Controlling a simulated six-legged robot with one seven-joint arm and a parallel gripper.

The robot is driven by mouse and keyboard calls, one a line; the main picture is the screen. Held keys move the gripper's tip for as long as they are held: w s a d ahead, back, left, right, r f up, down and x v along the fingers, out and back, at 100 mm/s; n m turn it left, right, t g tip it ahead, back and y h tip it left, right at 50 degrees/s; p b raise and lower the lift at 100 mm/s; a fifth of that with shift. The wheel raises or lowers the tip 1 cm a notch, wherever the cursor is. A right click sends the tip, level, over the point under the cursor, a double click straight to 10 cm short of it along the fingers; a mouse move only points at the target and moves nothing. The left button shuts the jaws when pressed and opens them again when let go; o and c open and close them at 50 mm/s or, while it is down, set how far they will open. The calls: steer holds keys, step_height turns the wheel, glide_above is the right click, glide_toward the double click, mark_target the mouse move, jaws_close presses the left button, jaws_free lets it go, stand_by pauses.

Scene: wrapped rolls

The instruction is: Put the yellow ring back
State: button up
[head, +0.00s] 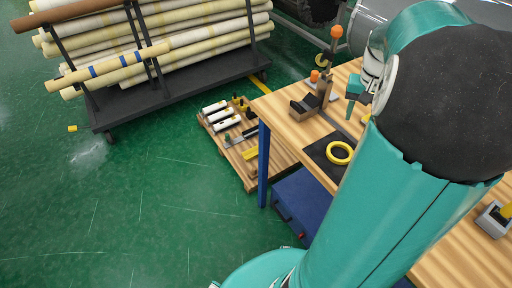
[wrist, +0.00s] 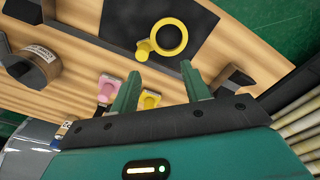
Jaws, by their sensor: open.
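The yellow ring (head: 340,143) lies flat on a black mat (head: 318,152) on the wooden workbench. In the wrist view the ring (wrist: 184,38) lies on the dark mat (wrist: 205,22), beyond my fingertips. A small yellow round piece (wrist: 143,48) sits at its lower left; I cannot tell whether they touch. My gripper (wrist: 161,77) is open and empty, its two teal fingers apart. In the head view my gripper (head: 354,100) hangs above the bench, behind the mat, partly hidden by my arm.
A block holder (head: 305,104) and an orange-topped upright (head: 335,45) stand at the bench's far end. Pink (wrist: 108,88) and yellow (wrist: 149,98) pieces lie near my fingers. A pallet (head: 237,160) and a rack of rolls (head: 165,75) stand left, with open green floor.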

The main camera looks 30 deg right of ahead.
steer(key=w+a+r+n+t+h, duration=0.1)
steer(key=w+a+r+n, duration=0.1)
steer(key=a, duration=0.7)
steer(key=w+a+r+n+t+h, duration=0.1)
steer(key=w+a+r+n, duration=0.15)
steer(key=a, duration=0.75)
steer(key=s+a+n+t+y, duration=0.1)
steer(key=s+a+n, duration=0.1)
steer(key=a, duration=0.6)
steer(key=s+a+n+t+y, duration=0.1)
steer(key=s+a, duration=0.3)
steer(key=a, duration=0.4)
steer(key=shift+s+r+n+t+y, duration=0.3)
steer(key=shift+r+n+t, duration=0.05)
steer(key=shift+n+t, duration=0.5)
